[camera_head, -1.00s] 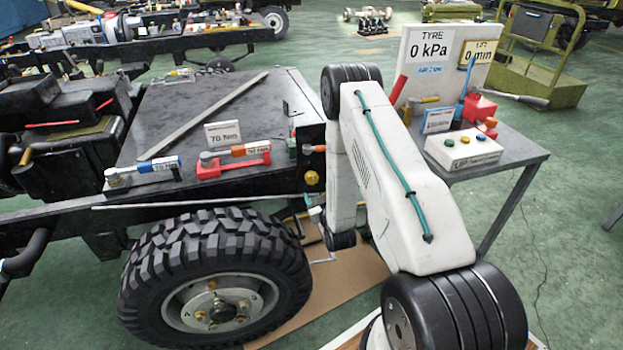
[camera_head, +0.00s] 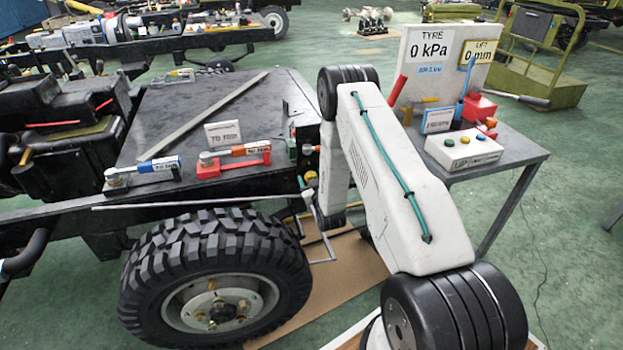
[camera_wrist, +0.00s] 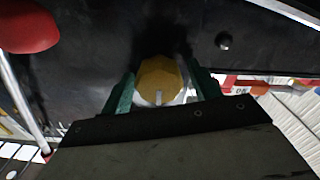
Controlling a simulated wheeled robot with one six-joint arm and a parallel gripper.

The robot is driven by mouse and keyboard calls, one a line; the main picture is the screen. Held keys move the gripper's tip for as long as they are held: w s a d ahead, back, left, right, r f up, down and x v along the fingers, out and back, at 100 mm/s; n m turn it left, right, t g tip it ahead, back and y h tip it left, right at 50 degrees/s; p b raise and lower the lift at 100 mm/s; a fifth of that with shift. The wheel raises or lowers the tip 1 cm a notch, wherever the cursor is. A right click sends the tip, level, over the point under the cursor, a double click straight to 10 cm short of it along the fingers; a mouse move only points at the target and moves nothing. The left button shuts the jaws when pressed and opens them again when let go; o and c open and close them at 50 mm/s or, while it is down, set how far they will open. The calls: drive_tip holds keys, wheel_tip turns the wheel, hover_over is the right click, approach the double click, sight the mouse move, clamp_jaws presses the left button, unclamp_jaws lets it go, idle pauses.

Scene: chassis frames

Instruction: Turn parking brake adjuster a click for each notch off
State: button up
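A yellow knob (camera_wrist: 160,74), which I take to be the adjuster, sits on a black face in the wrist view, with a small pale pointer or tab at its lower edge. In the head view the yellow knob (camera_head: 311,177) is on the end of the black chassis frame, above and right of the tyre. My gripper (camera_wrist: 164,82) has its two green fingers on either side of the knob. Small gaps seem to show between fingers and knob, so it looks open around it. Notch marks cannot be made out.
The tyre (camera_head: 215,270) stands below left. A red-handled tool in a red holder (camera_head: 235,160) and a blue-handled one (camera_head: 145,173) lie on the frame. A red rounded part (camera_wrist: 28,27) is near in the wrist view. A side table (camera_head: 530,150) with a gauge board stands right.

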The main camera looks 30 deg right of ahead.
drive_tip(key=c, duration=0.8)
drive_tip(key=shift+m, duration=0.4)
drive_tip(key=m, duration=0.4)
drive_tip(key=shift+d+m, duration=0.1)
drive_tip(key=shift+m, duration=0.3)
drive_tip(key=m, duration=0.6)
drive_tip(key=shift+s, duration=0.1)
drive_tip(key=o, duration=1)
drive_tip(key=shift+c, duration=0.2)
